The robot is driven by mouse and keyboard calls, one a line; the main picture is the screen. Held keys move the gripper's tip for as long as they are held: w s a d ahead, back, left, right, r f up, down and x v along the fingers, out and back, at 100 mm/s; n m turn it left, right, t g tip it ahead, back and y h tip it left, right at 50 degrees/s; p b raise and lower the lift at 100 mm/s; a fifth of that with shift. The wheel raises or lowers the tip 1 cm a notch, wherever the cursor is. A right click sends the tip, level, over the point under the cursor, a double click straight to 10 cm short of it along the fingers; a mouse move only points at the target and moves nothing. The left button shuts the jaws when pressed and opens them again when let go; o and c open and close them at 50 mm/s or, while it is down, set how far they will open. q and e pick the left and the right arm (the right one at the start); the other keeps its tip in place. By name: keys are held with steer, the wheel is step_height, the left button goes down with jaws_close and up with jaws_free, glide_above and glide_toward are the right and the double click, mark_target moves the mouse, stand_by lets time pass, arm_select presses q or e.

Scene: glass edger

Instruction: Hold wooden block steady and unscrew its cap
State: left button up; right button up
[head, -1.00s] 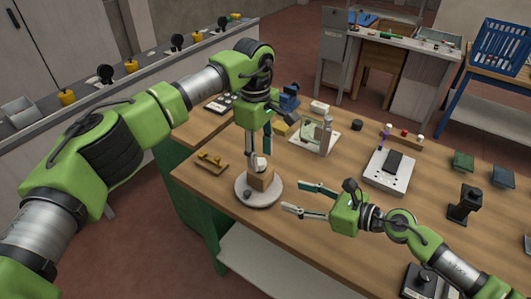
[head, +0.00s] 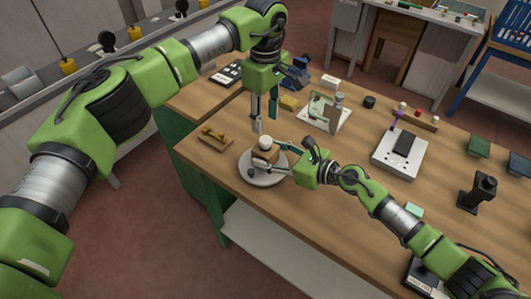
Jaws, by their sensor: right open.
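The wooden block (head: 264,156) stands on a round grey plate (head: 250,177) near the table's left front edge. Its white rounded cap (head: 265,142) is on top. My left gripper (head: 264,124) points down just above the cap, with its fingers apart and nothing seen between them. My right gripper (head: 278,158) reaches in from the right at block height. Its fingers are open, one toward the back and one toward the front of the block; whether they touch it is too small to tell.
A dark knob (head: 251,173) is on the plate's front left. A wooden holder with brass pieces (head: 215,139) lies to the left. A stand on a pale base (head: 325,114) and a white device (head: 400,153) are behind.

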mark_target(266, 139)
arm_select(q)
steer(key=shift+s+r, duration=0.2)
arm_select(e)
steer(key=shift+w+a+f, duration=0.1)
steer(key=shift+w+a, duration=0.15)
steer(key=shift+a, duration=0.4)
arm_select(q)
steer(key=shift+w+f, duration=0.15)
steer(key=shift+w, duration=0.05)
arm_select(e)
steer(key=shift+w+f, duration=0.2)
steer(key=shift+w, duration=0.1)
arm_select(q)
steer(key=shift+s, duration=0.1)
arm_select(e)
steer(key=shift+s+a+r, duration=0.1)
jaws_close()
arm_select(q)
steer(key=m, duration=1.3)
steer(key=shift+f+m, duration=0.3)
steer(key=shift+f, duration=3.65)
